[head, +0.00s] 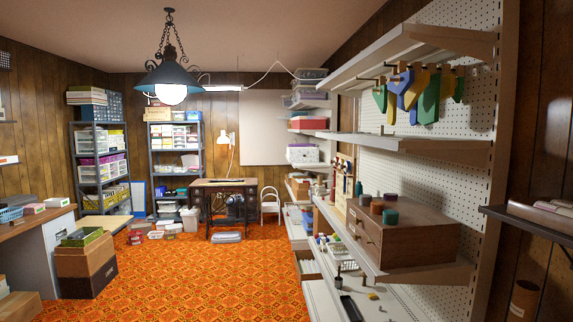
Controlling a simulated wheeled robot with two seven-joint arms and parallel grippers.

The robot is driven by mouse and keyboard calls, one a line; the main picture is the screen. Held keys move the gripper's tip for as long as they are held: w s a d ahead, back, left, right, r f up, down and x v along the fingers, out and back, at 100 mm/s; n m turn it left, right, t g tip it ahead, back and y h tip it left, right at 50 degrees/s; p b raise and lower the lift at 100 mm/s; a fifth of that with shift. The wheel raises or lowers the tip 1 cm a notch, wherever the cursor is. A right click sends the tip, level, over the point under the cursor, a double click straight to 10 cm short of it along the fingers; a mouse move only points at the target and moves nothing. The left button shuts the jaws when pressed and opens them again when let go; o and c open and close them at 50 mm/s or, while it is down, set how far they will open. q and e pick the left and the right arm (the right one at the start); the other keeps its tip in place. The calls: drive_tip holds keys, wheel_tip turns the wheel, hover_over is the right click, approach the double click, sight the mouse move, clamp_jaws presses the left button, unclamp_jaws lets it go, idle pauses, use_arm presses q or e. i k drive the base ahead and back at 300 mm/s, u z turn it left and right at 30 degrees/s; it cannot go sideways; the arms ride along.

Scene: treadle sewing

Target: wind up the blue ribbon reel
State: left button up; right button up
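Neither of my grippers is in view. Several coloured strips hang from pegs under the top shelf at the upper right. One of them is blue (403,79), hanging between a green strip (380,98) and a yellow one (416,91). It looks like the blue ribbon, but its reel is too small and partly covered to make out. A larger green strip (430,101) hangs to the right.
A wooden drawer box (421,237) with several small spools on top stands on the right-hand shelf. A sewing table (224,184) is at the back. Stacked boxes (86,263) stand at left. The orange patterned floor (200,280) is clear in the middle.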

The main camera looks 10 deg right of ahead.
sight(347, 166)
drive_tip(key=i, duration=1.45)
drive_tip(key=z, duration=0.4)
